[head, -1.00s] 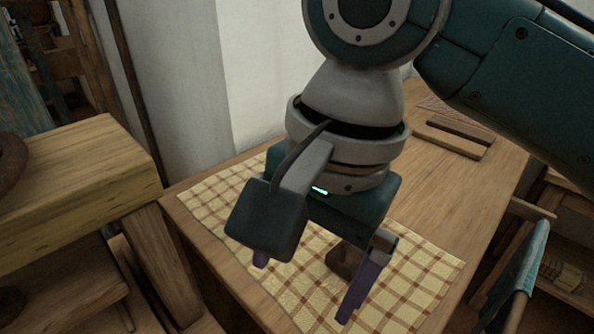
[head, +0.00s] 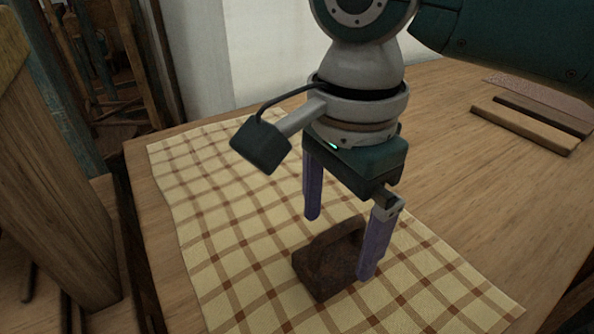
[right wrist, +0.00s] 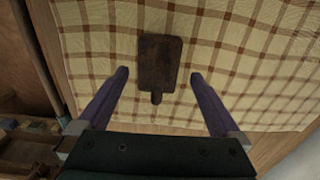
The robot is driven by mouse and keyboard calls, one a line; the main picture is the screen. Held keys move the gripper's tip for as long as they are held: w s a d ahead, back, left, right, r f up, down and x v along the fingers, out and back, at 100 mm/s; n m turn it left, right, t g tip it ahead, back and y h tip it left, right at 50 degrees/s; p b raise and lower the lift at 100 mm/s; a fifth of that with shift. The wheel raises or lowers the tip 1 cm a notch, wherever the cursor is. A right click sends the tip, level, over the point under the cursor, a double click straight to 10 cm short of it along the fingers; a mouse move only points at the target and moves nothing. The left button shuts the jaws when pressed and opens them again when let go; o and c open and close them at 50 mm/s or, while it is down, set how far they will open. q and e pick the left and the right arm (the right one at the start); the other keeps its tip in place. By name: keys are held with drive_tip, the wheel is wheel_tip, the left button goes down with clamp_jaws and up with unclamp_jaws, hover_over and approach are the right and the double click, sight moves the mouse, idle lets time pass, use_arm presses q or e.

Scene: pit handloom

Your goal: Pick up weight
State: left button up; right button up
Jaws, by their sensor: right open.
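The weight (head: 327,262) is a dark brown, rusty block with a raised handle on top. It rests on a checked cloth on the table. My right gripper (head: 340,246) is open, its two purple fingers pointing down above and around the weight in the head view. The right finger overlaps the edge of the weight in that view. In the right wrist view, the weight (right wrist: 159,62) lies ahead of the gap between the open fingertips (right wrist: 159,73), with nothing held. My left gripper is not in view.
The yellow and brown checked cloth (head: 215,222) covers the near part of the wooden table (head: 440,165). Flat wooden pieces (head: 524,127) lie at the table's back right. A wooden post (head: 55,190) stands at the left, beyond the table's edge. A pale wall is behind.

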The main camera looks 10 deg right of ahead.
sight(338, 235)
wheel_tip(338, 235, down, 4)
drive_tip(key=shift+s+r+b, duration=0.1)
drive_tip(key=shift+s+b, duration=0.05)
drive_tip(key=shift+b, duration=0.4)
clamp_jaws()
idle(0.4)
drive_tip(key=shift+r, duration=0.1)
